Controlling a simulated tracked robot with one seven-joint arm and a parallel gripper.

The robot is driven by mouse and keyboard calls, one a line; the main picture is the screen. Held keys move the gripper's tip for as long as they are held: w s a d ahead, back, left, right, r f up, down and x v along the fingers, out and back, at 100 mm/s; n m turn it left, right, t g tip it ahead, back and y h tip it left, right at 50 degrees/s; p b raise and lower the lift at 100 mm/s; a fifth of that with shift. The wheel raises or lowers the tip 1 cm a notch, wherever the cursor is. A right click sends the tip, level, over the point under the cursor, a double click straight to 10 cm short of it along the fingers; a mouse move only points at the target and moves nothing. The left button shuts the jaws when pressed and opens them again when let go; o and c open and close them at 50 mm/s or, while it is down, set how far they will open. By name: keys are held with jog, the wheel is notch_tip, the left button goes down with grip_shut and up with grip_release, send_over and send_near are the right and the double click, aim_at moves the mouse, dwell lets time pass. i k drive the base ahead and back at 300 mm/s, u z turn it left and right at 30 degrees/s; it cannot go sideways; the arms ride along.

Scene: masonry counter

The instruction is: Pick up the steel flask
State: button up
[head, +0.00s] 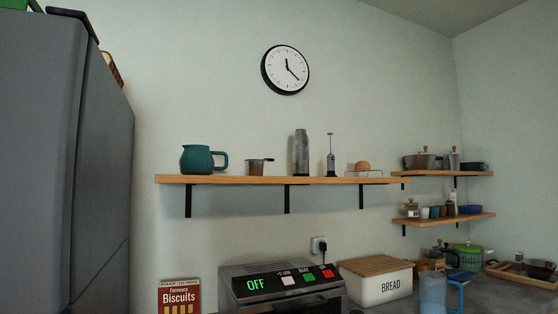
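The steel flask (301,153) stands upright on the long wooden wall shelf (230,180), right of the shelf's middle. It is a tall grey metal cylinder with a narrower top. A small metal cup with a handle (258,166) stands to its left and a slim whisk-like tool (331,157) stands close to its right. My gripper is not in view.
A teal jug (197,159) and an egg-like object on a wire rack (362,168) share the shelf. Below are a toaster oven (283,287), a bread bin (375,281) and a biscuit box (179,297). A tall grey fridge (75,160) fills the left.

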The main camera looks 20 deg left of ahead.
aim_at(301, 141)
jog(key=u, duration=0.5)
jog(key=i, duration=1.4)
jog(key=u, duration=0.6)
jog(key=k, duration=0.9)
jog(key=u, duration=0.2)
jog(key=i, duration=0.9)
jog(key=z, duration=0.1)
